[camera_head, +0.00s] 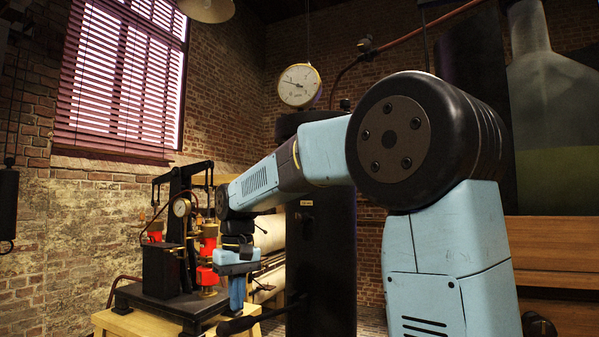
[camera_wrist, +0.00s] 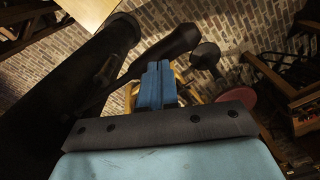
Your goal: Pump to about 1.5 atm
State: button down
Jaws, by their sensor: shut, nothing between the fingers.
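A black pump (camera_head: 160,270) with a rocker beam, red cylinders (camera_head: 208,245) and a small dial gauge (camera_head: 181,208) stands on a wooden stand at the left. A dark lever with a thick grip (camera_head: 236,323) sticks out low beside it. A larger round gauge (camera_head: 299,86) sits above a tall black column; its needle points left and slightly up, but the figures are too small to read. My gripper (camera_head: 237,292) hangs pointing down in front of the pump. In the wrist view its blue fingers (camera_wrist: 157,86) are together and empty, with a thick dark grip (camera_wrist: 172,43) just beyond them, apparently not held.
The tall black column (camera_head: 322,260) stands right of the pump, close to my arm; it also fills the left of the wrist view (camera_wrist: 60,90). The wooden stand (camera_head: 120,326) is under the pump. A large glass vessel (camera_head: 556,110) stands at the right on wooden boards.

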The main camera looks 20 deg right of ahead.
dwell(0.4)
jog(key=shift+r, duration=0.1)
dwell(2.2)
notch_tip(320, 180, down, 14)
notch_tip(320, 180, up, 14)
jog(key=shift+r, duration=0.1)
dwell(1.2)
notch_tip(320, 180, down, 14)
notch_tip(320, 180, up, 14)
jog(key=shift+f, duration=0.1)
dwell(1.3)
